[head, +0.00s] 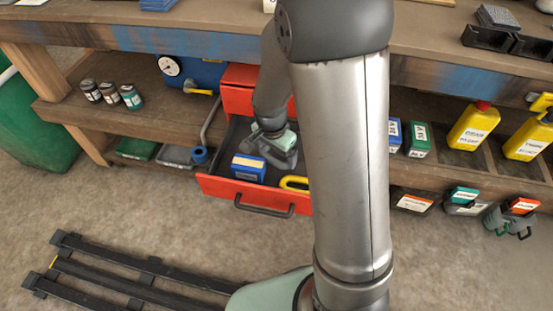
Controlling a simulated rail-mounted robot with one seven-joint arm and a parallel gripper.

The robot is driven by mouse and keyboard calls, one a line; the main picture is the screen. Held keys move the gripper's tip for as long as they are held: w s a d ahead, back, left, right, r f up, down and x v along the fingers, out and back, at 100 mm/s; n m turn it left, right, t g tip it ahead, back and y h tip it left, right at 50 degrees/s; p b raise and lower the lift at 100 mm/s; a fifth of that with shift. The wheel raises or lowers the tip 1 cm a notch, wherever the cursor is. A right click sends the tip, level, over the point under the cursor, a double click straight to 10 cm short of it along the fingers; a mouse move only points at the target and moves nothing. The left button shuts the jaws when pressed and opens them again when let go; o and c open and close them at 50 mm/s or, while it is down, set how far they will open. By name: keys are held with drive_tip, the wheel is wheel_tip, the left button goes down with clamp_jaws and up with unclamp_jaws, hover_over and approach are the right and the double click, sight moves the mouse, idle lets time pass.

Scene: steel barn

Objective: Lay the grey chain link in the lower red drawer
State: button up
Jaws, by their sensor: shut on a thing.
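The lower red drawer (225,188) is pulled out below the bench, its dark handle facing me. A blue box with a pale label (248,170) and a yellow link-shaped thing (294,183) lie in it. My gripper (268,146) is over the drawer's inside, behind the blue box, and is shut on a grey thing, which looks like the grey chain link. The link's outline is small and blends with my grey gripper parts. I cannot tell whether it touches the drawer floor. My arm hides the drawer's right part.
The red upper drawer front (238,98) is above the open drawer. Small jars (110,94) and a blue case with a gauge (200,73) stand on the shelf to the left. Yellow bottles (474,127) stand at the right. A black rack (130,278) lies on the floor.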

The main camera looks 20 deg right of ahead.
sight(273, 158)
drive_tip(key=shift+f+b, duration=0.35)
drive_tip(key=shift+f, duration=1.15)
drive_tip(key=shift+f, duration=0.1)
drive_tip(key=shift+f, duration=0.15)
drive_tip(key=o, duration=1.2)
drive_tip(key=r+p, duration=0.1)
drive_tip(key=r, duration=0.3)
drive_tip(key=r+p, duration=0.1)
drive_tip(key=r, duration=0.3)
drive_tip(key=a+r+p, duration=0.1)
drive_tip(key=r+p, duration=0.1)
drive_tip(key=r, duration=0.2)
drive_tip(key=shift+s+r, duration=0.1)
drive_tip(key=shift+s, duration=0.3)
drive_tip(key=s+r+n, duration=0.2)
drive_tip(key=s+n, duration=0.3)
drive_tip(key=s, duration=0.4)
drive_tip(key=s+d+r+n+g+y, duration=0.1)
drive_tip(key=s+r+n, duration=0.2)
drive_tip(key=s+n, duration=0.3)
drive_tip(key=s, duration=0.3)
drive_tip(key=shift+s+d, duration=0.15)
